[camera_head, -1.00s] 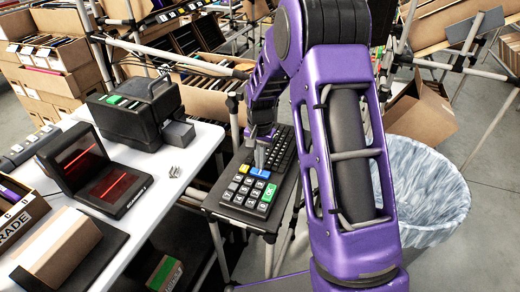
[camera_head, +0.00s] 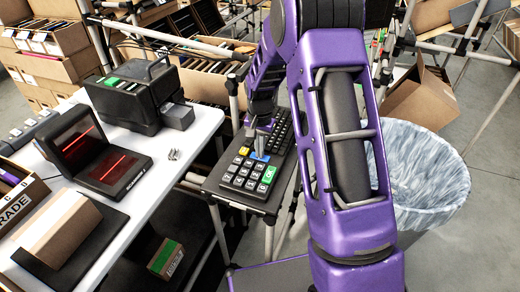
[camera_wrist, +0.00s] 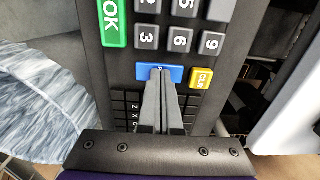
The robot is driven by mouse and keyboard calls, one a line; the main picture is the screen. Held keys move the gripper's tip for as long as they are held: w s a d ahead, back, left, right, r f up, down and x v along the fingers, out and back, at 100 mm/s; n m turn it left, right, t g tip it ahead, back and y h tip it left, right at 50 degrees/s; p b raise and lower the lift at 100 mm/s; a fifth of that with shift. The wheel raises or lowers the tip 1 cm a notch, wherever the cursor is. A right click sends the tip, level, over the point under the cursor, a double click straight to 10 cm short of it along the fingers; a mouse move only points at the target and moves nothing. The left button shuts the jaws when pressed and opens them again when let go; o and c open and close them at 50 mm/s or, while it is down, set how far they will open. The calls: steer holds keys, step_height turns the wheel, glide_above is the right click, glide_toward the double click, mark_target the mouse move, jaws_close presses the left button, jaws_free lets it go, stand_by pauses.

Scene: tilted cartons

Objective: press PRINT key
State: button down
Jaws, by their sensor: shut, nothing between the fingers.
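The keypad (camera_head: 219,186) lies on a small dark stand between the white table and my arm. Its blue key (camera_head: 254,154) is at the far end of the number keys, and it also shows in the wrist view (camera_wrist: 145,73). The lettering on it is hidden or too small to read. My gripper (camera_head: 261,154) points down with shut, empty fingers. In the wrist view the fingertips (camera_wrist: 160,75) overlap the middle of the blue key. I cannot tell whether they touch it.
A green OK key (camera_wrist: 112,20) and a yellow CLR key (camera_wrist: 201,78) lie close by. Black letter keys (camera_head: 281,130) sit beyond. A black printer-like box (camera_head: 135,93) and a red-lit scanner (camera_head: 92,160) stand on the white table (camera_head: 185,152). A bin (camera_head: 425,175) stands right.

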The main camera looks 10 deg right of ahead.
steer(key=shift+s+f, duration=0.3)
steer(key=shift+f, duration=0.2)
step_height(320, 180, up, 15)
steer(key=p, duration=0.3)
steer(key=shift+w, duration=0.3)
